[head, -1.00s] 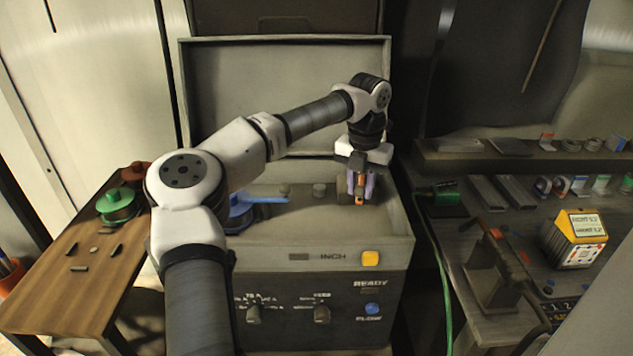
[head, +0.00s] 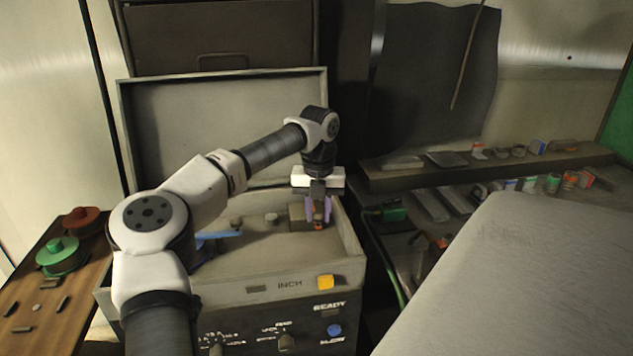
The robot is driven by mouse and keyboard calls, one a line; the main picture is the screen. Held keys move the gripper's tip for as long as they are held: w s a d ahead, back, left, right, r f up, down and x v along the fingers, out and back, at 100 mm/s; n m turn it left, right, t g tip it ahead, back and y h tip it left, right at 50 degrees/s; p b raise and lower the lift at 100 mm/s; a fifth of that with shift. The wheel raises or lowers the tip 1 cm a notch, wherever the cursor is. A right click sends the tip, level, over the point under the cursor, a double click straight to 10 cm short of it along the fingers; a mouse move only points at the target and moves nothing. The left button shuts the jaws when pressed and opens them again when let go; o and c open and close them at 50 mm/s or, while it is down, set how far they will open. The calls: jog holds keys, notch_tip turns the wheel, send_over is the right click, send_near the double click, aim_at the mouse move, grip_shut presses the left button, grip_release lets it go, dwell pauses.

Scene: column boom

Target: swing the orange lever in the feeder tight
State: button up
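The feeder is an open grey box (head: 253,292) with its lid (head: 222,125) raised behind it. The orange lever (head: 320,227) shows as a small orange piece inside the box at the right, mostly hidden by the fingers. My gripper (head: 318,219) points down into the box, its two purple fingers apart on either side of the lever's top. I cannot tell whether they touch or grip it. A brownish block stands just left of the fingers. A blue spool (head: 203,250) with a blue arm lies at the left of the box, partly behind my arm.
A wooden table (head: 30,310) at the left holds green (head: 62,257) and red (head: 82,221) spools and small dark pieces. A large pale grey surface (head: 520,285) covers the lower right. A shelf (head: 480,170) with small parts stands behind it. A green cable (head: 395,268) runs beside the box.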

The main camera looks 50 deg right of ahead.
jog(key=o, duration=0.5)
jog(key=shift+c, duration=0.2)
notch_tip(320, 180, up, 14)
jog(key=b, duration=0.1)
jog(key=shift+f, duration=0.1)
dwell(0.4)
